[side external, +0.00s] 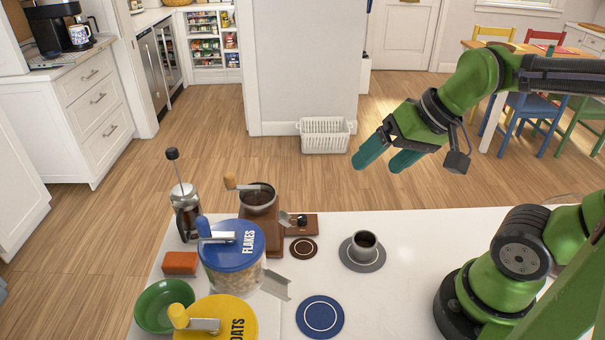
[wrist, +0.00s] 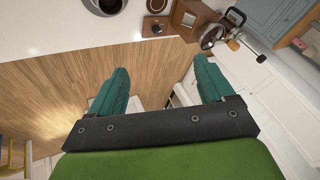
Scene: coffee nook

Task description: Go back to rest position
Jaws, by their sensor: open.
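My gripper (side external: 388,162) is open and empty, with teal fingers. It is held in the air above and behind the far edge of the white counter (side external: 440,232), apart from everything on it. In the wrist view my gripper (wrist: 158,80) has its two fingers spread wide, with floor and counter edge showing between them. My green arm reaches up from its base at the right of the counter.
A cup of dark coffee (side external: 364,242) stands on a grey saucer (side external: 377,264). The counter's middle right is clear.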

